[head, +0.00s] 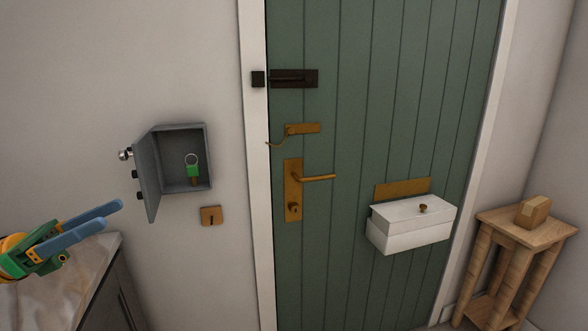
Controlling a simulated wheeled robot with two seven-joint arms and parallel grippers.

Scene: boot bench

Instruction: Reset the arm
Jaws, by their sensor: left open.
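My left gripper (105,222) comes in at the lower left. Its two blue fingers are apart with nothing between them. It is over the marble-topped cabinet, left of and below the open grey key box (182,160) on the wall. The key box door (147,178) is swung open to the left. A key with a green tag (193,170) and a ring hangs inside the box. My gripper is apart from the box door in the picture. My right gripper is not in this view.
A green door (350,140) has a brass handle (318,177), a dark bolt (294,78) and a white lidded box (410,225) on it. A wooden stool (497,226) at the right bears a small carton (533,211). The marble-topped cabinet (60,300) fills the lower left.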

